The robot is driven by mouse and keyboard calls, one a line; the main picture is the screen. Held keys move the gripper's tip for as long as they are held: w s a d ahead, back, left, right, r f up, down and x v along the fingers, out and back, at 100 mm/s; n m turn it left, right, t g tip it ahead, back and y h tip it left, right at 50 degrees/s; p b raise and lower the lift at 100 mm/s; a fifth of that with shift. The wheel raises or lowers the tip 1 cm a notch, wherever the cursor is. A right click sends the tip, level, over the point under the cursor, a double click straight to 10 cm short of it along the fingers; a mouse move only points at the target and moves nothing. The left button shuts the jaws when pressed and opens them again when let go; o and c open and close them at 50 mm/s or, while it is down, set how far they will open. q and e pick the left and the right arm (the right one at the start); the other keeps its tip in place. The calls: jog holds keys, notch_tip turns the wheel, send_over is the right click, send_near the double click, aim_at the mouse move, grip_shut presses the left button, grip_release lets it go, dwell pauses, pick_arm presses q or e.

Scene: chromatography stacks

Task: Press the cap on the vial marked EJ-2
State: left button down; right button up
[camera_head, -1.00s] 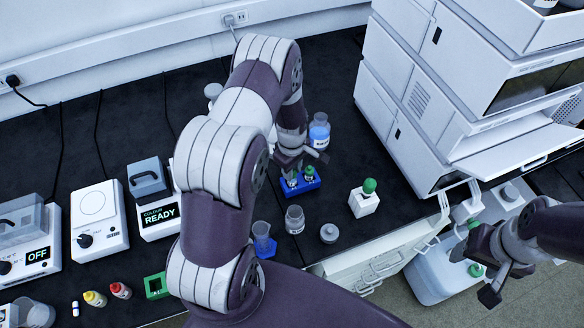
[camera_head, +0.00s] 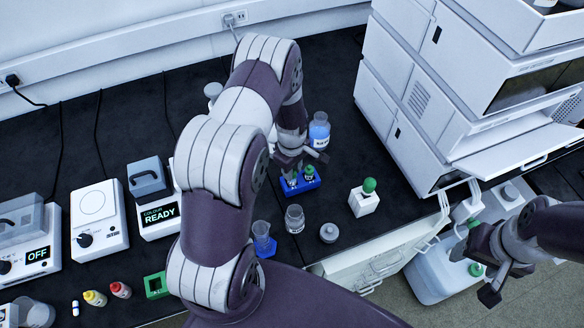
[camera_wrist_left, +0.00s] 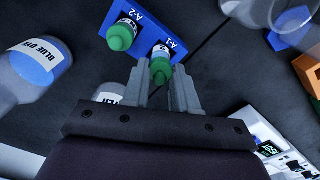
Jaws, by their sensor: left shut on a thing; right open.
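A blue rack (camera_head: 313,186) on the black bench holds two green-capped vials. In the left wrist view its slots are labelled A-2 and A-1 (camera_wrist_left: 177,44). One green cap (camera_wrist_left: 121,36) is at A-2, clear of my fingers. My left gripper (camera_wrist_left: 161,80) is shut on the other green cap (camera_wrist_left: 160,68), at A-1; in the head view this gripper (camera_head: 289,163) is over the rack, partly hidden by my arm. I cannot read EJ-2 on any vial. My right gripper (camera_head: 482,282) is open and empty beyond the bench front.
A blue dye bottle (camera_head: 319,132) stands behind the rack. A clear jar (camera_head: 295,219), a grey knobbed weight (camera_head: 329,233) and a white block (camera_head: 364,202) with a green cap are in front. The white instrument stack (camera_head: 410,110) is at the right.

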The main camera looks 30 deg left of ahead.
dwell(0.3)
pick_arm(q)
jog(key=shift+c, duration=1.6)
grip_release()
notch_tip(320, 180, up, 7)
jog(key=p, duration=0.6)
grip_shut()
jog(key=shift+f+b, duration=0.25)
jog(key=shift+b, duration=0.1)
jog(key=shift+f+b, duration=1.95)
jog(key=shift+f, duration=0.7)
